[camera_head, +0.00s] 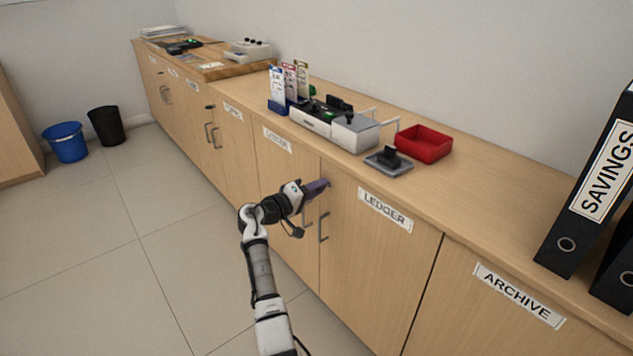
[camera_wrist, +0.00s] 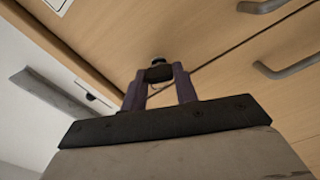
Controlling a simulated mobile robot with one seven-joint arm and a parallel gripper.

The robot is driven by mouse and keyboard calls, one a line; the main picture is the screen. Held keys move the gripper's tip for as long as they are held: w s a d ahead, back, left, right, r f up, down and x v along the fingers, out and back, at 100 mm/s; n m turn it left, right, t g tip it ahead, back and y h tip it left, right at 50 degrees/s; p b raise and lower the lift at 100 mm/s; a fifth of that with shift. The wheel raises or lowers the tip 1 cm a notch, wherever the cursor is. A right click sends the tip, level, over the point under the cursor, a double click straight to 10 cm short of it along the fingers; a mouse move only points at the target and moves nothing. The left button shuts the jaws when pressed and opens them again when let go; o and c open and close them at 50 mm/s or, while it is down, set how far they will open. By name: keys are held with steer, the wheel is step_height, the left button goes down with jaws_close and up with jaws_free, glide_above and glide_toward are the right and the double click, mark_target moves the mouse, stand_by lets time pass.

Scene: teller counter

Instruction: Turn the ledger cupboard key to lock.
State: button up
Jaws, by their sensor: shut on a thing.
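The ledger cupboard has two wooden doors; the right door (camera_head: 370,265) and the left door (camera_head: 285,225) each carry a LEDGER label, and both appear closed. My gripper (camera_head: 322,185) reaches the top of the cupboard front, near the seam between the doors. In the wrist view, the purple fingers of my gripper (camera_wrist: 158,82) are shut on the dark key (camera_wrist: 158,73). A round dark lock (camera_wrist: 158,61) sits just beyond the key at the door face. In the head view my gripper hides the key and lock. The key's exact turn angle cannot be told.
Bar handles, such as the right door's handle (camera_head: 323,226), stick out below my gripper. The counter top above holds a red tray (camera_head: 424,144), a stamp on a grey pad (camera_head: 389,160) and a grey machine (camera_head: 354,132).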

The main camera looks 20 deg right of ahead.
steer(key=n+p, duration=0.3)
steer(key=n, duration=0.1)
steer(key=shift+n, duration=0.3)
stand_by(0.3)
steer(key=o, duration=1)
steer(key=v, duration=1.3)
steer(key=shift+s+a, duration=0.1)
steer(key=shift+a, duration=0.3)
